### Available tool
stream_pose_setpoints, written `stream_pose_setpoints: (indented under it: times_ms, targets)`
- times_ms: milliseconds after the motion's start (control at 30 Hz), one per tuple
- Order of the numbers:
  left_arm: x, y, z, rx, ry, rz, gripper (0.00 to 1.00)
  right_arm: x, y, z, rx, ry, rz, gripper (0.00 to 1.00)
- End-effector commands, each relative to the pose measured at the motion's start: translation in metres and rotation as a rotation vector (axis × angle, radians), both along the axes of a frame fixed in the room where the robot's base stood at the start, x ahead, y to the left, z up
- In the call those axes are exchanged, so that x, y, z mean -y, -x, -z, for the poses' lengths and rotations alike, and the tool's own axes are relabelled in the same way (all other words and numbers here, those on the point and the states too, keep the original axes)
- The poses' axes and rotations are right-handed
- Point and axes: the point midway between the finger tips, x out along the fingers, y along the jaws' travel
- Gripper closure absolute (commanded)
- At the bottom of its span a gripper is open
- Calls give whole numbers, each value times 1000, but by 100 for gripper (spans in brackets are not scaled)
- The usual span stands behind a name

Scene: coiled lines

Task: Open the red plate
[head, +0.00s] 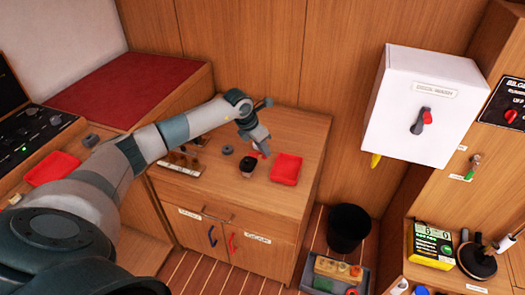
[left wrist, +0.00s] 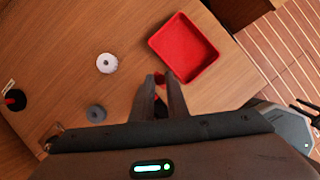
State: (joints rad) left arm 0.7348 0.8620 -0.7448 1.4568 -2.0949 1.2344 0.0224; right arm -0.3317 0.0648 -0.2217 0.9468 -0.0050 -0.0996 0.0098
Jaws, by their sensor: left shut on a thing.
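A shallow red square tray (head: 286,168), the nearest match to a red plate, lies on the wooden cabinet top. It also shows in the left wrist view (left wrist: 184,49), empty, just beyond my fingers. My left gripper (head: 262,151) is over the cabinet top, left of this tray and apart from it. In the left wrist view its two fingers (left wrist: 161,79) are close together on a small red thing (left wrist: 158,77), mostly hidden between them. A second red tray (head: 51,168) lies on the left console. My right gripper is not in view.
A grey ring (head: 228,149) and a dark round piece (head: 247,166) stand near the gripper. Small brown pieces (head: 183,160) stand further left. A white switch box (head: 425,105) juts out at right, above a black bin (head: 348,229).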

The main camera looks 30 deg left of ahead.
Motion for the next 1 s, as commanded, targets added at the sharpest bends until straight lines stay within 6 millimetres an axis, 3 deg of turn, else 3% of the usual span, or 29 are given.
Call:
stream_pose_setpoints:
  times_ms: [333,367,433,767,1000]
  targets:
    - [0,-1,0,1,-1,-18,100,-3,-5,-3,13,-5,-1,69]
    - [0,-1,0,1,0,-17,82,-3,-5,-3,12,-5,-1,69]
    - [0,-1,0,1,0,-17,68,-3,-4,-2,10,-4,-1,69]
    - [0,-1,-1,1,0,-17,68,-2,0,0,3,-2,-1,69]
    - [-3,4,-13,3,0,-16,68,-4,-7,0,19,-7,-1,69]
